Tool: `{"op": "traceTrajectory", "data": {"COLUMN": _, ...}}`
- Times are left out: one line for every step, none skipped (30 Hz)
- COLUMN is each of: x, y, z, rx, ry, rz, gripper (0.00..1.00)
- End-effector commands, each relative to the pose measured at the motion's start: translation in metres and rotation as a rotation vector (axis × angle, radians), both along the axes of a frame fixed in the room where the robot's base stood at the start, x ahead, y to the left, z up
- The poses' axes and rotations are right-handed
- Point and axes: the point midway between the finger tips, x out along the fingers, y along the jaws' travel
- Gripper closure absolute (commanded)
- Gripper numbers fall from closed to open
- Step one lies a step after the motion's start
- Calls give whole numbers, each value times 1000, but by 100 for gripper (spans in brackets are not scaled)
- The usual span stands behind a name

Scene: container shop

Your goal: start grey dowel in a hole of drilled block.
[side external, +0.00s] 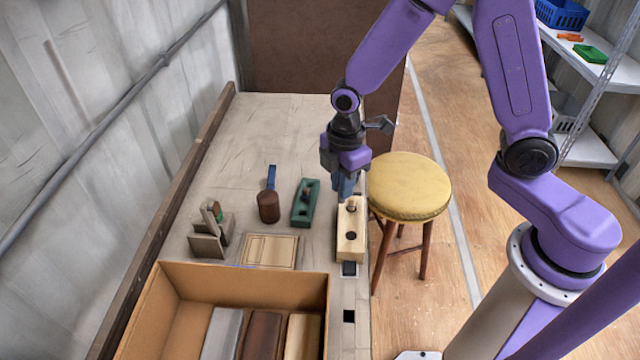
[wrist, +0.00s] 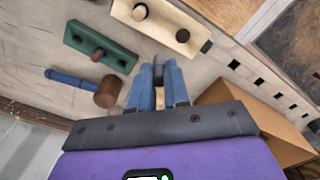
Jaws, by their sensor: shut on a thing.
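The drilled block (side external: 350,246) is pale wood and lies at the right edge of the bench. One dark hole shows in its top in the side view, and a short brownish round thing stands at its far end. The block also shows at the top of the wrist view (wrist: 160,21). My gripper (side external: 346,192) points down at the block's far end. Its blue fingers are shut on a small dark thing (wrist: 158,74), probably the grey dowel, mostly hidden between them. I cannot tell whether it touches the block.
A green tool (side external: 300,214) and a mallet (side external: 268,208) lie left of the block. A flat wooden panel (side external: 268,251) and a cardboard box (side external: 170,318) are nearer. A yellow stool (side external: 410,186) stands right of the bench. The bench's far part is clear.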

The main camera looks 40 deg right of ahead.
Motion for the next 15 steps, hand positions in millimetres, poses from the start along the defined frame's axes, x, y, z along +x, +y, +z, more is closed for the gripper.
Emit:
{"op": "traceTrajectory", "data": {"x": -8, "y": -2, "z": 5, "rx": 2, "ry": -2, "rz": 2, "gripper": 100}}
{"op": "traceTrajectory", "data": {"x": -12, "y": -4, "z": 6, "rx": 2, "ry": -2, "rz": 2, "gripper": 100}}
{"op": "traceTrajectory", "data": {"x": -17, "y": -5, "z": 8, "rx": 2, "ry": -2, "rz": 1, "gripper": 100}}
{"op": "traceTrajectory", "data": {"x": -20, "y": -6, "z": 10, "rx": 2, "ry": -2, "rz": 1, "gripper": 100}}
{"op": "traceTrajectory", "data": {"x": -23, "y": -7, "z": 11, "rx": 2, "ry": -2, "rz": 0, "gripper": 100}}
{"op": "traceTrajectory", "data": {"x": -26, "y": -8, "z": 13, "rx": 1, "ry": -2, "rz": 0, "gripper": 100}}
{"op": "traceTrajectory", "data": {"x": -28, "y": -9, "z": 14, "rx": 1, "ry": -2, "rz": 0, "gripper": 100}}
{"op": "traceTrajectory", "data": {"x": -30, "y": -10, "z": 15, "rx": 1, "ry": -2, "rz": 0, "gripper": 100}}
{"op": "traceTrajectory", "data": {"x": -32, "y": -10, "z": 15, "rx": 1, "ry": -1, "rz": 2, "gripper": 100}}
{"op": "traceTrajectory", "data": {"x": -34, "y": -10, "z": 15, "rx": 0, "ry": -1, "rz": 5, "gripper": 100}}
{"op": "traceTrajectory", "data": {"x": -35, "y": -9, "z": 13, "rx": 0, "ry": 0, "rz": 12, "gripper": 100}}
{"op": "traceTrajectory", "data": {"x": -37, "y": -7, "z": 11, "rx": -1, "ry": 1, "rz": 24, "gripper": 100}}
{"op": "traceTrajectory", "data": {"x": -38, "y": -6, "z": 8, "rx": -2, "ry": 2, "rz": 35, "gripper": 100}}
{"op": "traceTrajectory", "data": {"x": -39, "y": -4, "z": 5, "rx": -2, "ry": 2, "rz": 46, "gripper": 100}}
{"op": "traceTrajectory", "data": {"x": -39, "y": -2, "z": 2, "rx": -2, "ry": 2, "rz": 58, "gripper": 100}}
